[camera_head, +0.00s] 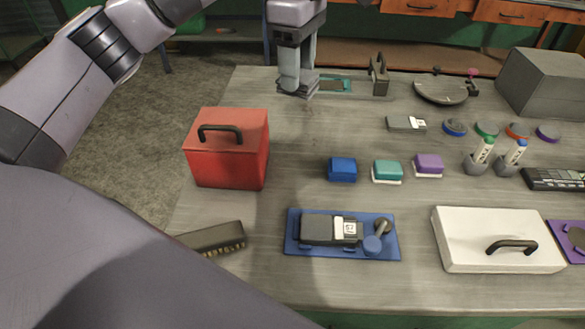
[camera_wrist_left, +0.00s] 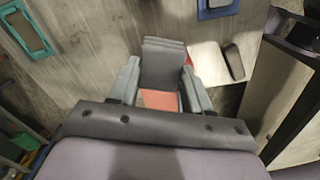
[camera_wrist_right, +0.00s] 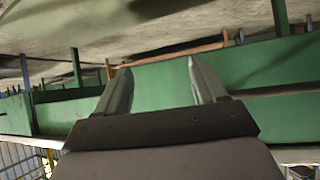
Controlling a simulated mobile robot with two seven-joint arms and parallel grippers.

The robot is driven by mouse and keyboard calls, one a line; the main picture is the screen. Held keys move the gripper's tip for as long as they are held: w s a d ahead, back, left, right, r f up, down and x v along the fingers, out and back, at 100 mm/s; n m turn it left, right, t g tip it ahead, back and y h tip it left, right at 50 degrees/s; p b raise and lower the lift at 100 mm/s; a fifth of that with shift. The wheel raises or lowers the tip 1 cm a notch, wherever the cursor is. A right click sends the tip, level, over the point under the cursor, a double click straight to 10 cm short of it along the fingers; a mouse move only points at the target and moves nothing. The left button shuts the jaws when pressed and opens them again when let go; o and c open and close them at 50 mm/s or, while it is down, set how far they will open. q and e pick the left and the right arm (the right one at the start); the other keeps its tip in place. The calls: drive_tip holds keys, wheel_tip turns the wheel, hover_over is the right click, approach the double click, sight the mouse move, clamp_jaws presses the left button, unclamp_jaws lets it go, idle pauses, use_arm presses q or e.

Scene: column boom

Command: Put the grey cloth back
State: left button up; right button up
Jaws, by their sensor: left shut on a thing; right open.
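My left gripper (camera_head: 298,92) is shut on a grey, layered piece that looks like the folded grey cloth. It hangs over the far left part of the table, left of a teal-rimmed tray (camera_head: 335,84). In the left wrist view the grey cloth (camera_wrist_left: 163,68) sits between the two fingers, its layered edge pointing away. An orange-red patch (camera_wrist_left: 158,99) shows just below it; I cannot tell surely what it belongs to. My right gripper (camera_wrist_right: 160,80) is open and empty in the right wrist view, pointing at green framework. It is outside the head view.
A red box (camera_head: 230,150) with a dark handle stands left on the grey table. Blue, teal and purple blocks (camera_head: 388,170) stand mid-table. A blue mat (camera_head: 295,250) bears a dark device. A white lidded box (camera_head: 497,240) is front right. A dark bar (camera_head: 212,240) lies front left.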

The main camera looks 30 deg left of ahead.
use_arm(q)
drive_tip(key=shift+w, duration=0.1)
drive_tip(key=shift+f, duration=0.25)
wheel_tip(320, 180, down, 14)
drive_tip(key=shift+f+b, duration=0.1)
drive_tip(key=shift+b, duration=1.05)
wheel_tip(320, 180, down, 5)
drive_tip(key=shift+f, duration=0.1)
drive_tip(key=shift+f, duration=0.15)
drive_tip(key=o, duration=1)
